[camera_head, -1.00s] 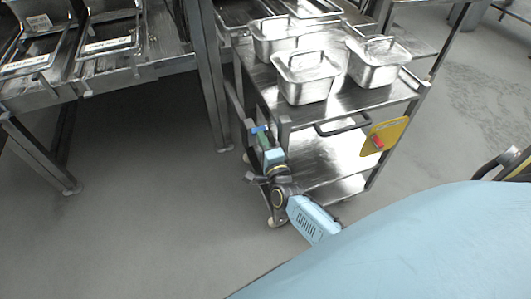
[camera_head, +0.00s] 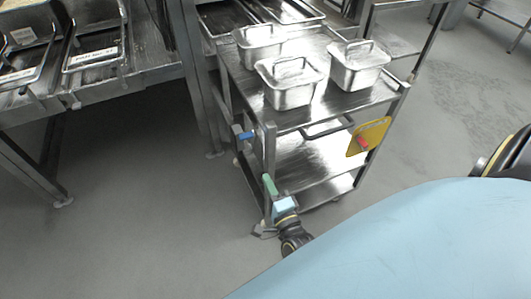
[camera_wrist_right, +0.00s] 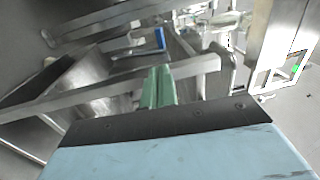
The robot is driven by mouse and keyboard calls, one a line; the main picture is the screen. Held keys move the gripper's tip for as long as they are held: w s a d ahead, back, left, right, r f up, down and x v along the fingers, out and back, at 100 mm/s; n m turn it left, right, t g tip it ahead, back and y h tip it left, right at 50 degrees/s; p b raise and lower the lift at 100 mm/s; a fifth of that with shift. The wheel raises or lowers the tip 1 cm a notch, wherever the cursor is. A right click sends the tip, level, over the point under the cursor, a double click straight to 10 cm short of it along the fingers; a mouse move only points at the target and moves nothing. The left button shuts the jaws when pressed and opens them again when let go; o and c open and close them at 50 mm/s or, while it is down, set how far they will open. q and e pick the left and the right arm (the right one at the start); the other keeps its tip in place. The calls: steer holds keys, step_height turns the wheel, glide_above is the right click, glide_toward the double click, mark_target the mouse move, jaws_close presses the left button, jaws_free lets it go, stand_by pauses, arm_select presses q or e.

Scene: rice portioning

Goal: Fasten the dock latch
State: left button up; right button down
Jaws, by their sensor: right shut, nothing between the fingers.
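The dock latch shows a blue grip (camera_head: 247,135) at the near left corner of the steel cart (camera_head: 350,102), beside the bench leg. In the right wrist view the blue grip (camera_wrist_right: 160,38) stands beyond my fingers, near a thin metal rod. I cannot tell whether the latch is fastened. My right gripper (camera_head: 269,184) has green fingers and is below and to the right of the blue grip, apart from it. In the wrist view its fingers (camera_wrist_right: 158,86) are together with nothing between them, close to a steel bar. My left gripper is not in view.
Several lidded steel pans (camera_head: 290,82) stand on the cart top. A yellow plate (camera_head: 369,137) with a red part hangs at the cart's right end. A steel bench (camera_head: 140,75) with trays stands at the left. The grey floor (camera_head: 150,230) in front is clear.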

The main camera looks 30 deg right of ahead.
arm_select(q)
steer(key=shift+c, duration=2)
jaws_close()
arm_select(e)
steer(key=s+a+f+n+g+y, duration=0.1)
steer(key=s+f+n+g+y, duration=0.1)
steer(key=s+f+n+g, duration=0.35)
steer(key=s+a+f+n+g+y, duration=0.1)
steer(key=s+f+n+g+y, duration=0.15)
steer(key=f+n, duration=0.6)
steer(key=s+d+f+n+g+h, duration=0.1)
steer(key=s+d+f+n+g, duration=0.2)
steer(key=s+f, duration=0.3)
steer(key=s+d+f+n+g+h, duration=0.1)
steer(key=s+d+f+n+g, duration=0.2)
steer(key=s, duration=0.8)
step_height(320, 180, down, 4)
steer(key=n+g, duration=0.2)
steer(key=shift+r+n+g, duration=0.25)
steer(key=shift+n+g, duration=0.15)
steer(key=shift+s, duration=0.1)
